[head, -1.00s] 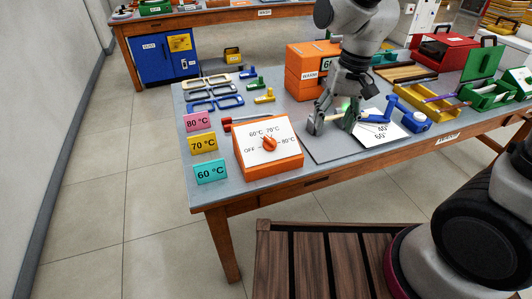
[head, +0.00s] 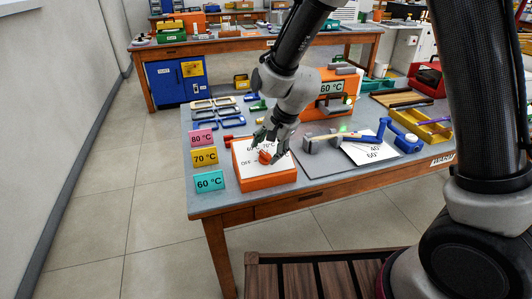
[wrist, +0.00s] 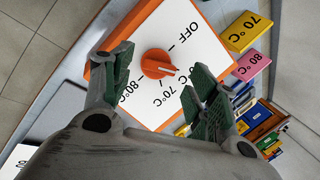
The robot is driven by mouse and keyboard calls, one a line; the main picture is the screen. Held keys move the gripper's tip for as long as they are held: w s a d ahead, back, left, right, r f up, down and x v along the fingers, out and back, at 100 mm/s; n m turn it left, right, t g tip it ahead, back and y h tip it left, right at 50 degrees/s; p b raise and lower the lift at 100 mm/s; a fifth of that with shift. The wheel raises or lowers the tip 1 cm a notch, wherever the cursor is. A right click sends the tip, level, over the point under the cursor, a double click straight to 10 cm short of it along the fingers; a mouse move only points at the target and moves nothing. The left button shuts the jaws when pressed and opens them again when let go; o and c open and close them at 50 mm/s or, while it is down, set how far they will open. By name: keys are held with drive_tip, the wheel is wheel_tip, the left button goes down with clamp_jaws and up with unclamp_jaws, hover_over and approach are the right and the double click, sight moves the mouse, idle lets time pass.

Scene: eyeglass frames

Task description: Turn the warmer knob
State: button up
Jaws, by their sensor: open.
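The orange warmer box (head: 268,183) stands at the table's front left with a white dial face. Its round orange knob (head: 265,157) also shows in the wrist view (wrist: 157,63), where its white pointer mark aims right and slightly down, toward a part of the dial partly hidden by a finger. The labels OFF (wrist: 185,32), 70°C and 80°C are readable there. My gripper (head: 274,147) is over the dial. In the wrist view my gripper (wrist: 160,76) is open, its green-padded fingers spread to either side of the knob; contact cannot be told.
Cyan 60°C (head: 209,181), yellow 70°C (head: 205,157) and pink 80°C signs stand left of the box. Eyeglass frames (head: 200,116) lie behind. A grey mat with a white sheet (head: 370,150) and blue tool (head: 405,140) is to the right.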

sight(265, 157)
drive_tip(key=shift+x, duration=1.35)
drive_tip(key=c, duration=1)
drive_tip(key=shift+o, duration=0.2)
